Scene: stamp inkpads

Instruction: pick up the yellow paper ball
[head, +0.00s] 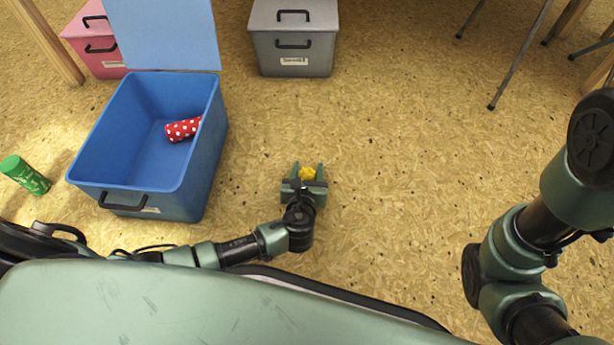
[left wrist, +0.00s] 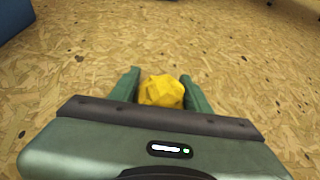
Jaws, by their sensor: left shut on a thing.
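The yellow paper ball (head: 308,173) is a small crumpled lump in the middle of the head view, right of the blue box. My left gripper (head: 307,170) is shut on it, with one green finger on each side. In the left wrist view the ball (left wrist: 162,91) sits between the two fingers of my left gripper (left wrist: 161,88). Its lower part is hidden behind the gripper body. I cannot tell whether the ball touches the floor. My right gripper is out of view; only part of my right arm shows at the right.
An open blue box (head: 127,188) with a red polka-dot item (head: 182,129) inside stands to the left. A green can (head: 25,175) lies left of it. A grey box (head: 293,55) and a pink box (head: 95,45) stand at the back. The floor (head: 420,150) to the right is clear.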

